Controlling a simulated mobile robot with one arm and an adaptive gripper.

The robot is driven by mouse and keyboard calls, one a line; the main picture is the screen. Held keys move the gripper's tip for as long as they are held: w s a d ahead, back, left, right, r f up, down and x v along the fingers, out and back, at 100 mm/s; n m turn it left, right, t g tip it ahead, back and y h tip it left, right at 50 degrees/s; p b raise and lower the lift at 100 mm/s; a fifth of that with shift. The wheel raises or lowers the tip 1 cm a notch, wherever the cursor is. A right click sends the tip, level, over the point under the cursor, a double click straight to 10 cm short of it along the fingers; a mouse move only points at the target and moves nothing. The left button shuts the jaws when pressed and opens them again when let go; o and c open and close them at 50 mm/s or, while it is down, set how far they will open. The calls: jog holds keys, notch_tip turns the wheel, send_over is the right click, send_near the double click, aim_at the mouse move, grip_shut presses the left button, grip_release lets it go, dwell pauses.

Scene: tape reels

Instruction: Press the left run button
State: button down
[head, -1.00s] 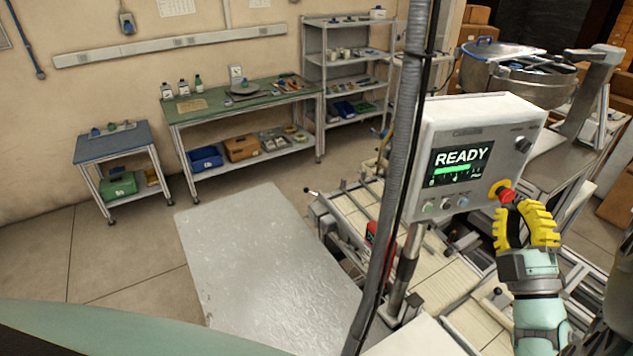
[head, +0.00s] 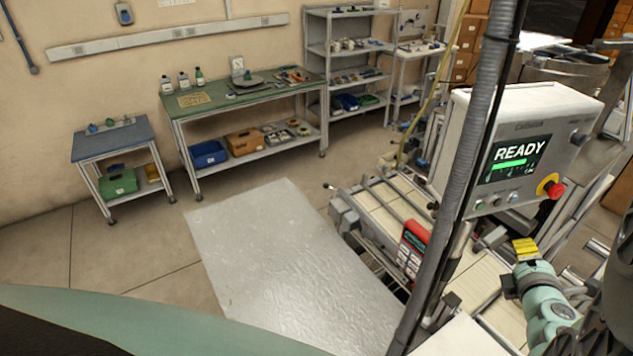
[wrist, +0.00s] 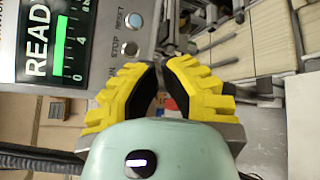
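The grey control panel (head: 530,110) stands at the right in the head view, its screen (head: 518,157) reading READY. Under the screen is a row of small buttons; the leftmost, the run button (head: 479,205), looks greenish. In the wrist view the panel (wrist: 95,60) appears turned sideways. The reset button (wrist: 134,20) and stop button (wrist: 130,48) show there, but the run button is hidden behind a yellow finger. My gripper (head: 524,246) is empty, below and in front of the panel, apart from the buttons. Its fingertips come together in the wrist view (wrist: 161,64).
A red emergency stop knob (head: 553,187) sits right of the buttons. A grey vertical post (head: 478,130) rises just left of the panel. A red device (head: 412,248) stands below. A conveyor frame (head: 375,205) lies beneath. Open floor (head: 150,245) is at left.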

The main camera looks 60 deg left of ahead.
aim_at(480, 207)
jog(key=shift+a, duration=0.1)
jog(key=w+a, duration=0.2)
jog(key=a, duration=0.6)
jog(key=shift+w+a, duration=0.2)
jog(key=shift+w, duration=0.2)
jog(key=c, duration=1.7)
grip_release()
jog(key=shift+d, duration=0.1)
grip_shut()
jog(key=shift+w, duration=0.1)
jog(key=shift+a, duration=0.45)
jog(key=shift+w+a, duration=0.15)
jog(key=shift+a, duration=0.25)
jog(key=shift+d, duration=0.1)
jog(key=shift+s+d, duration=0.25)
jog(key=shift+d, duration=0.45)
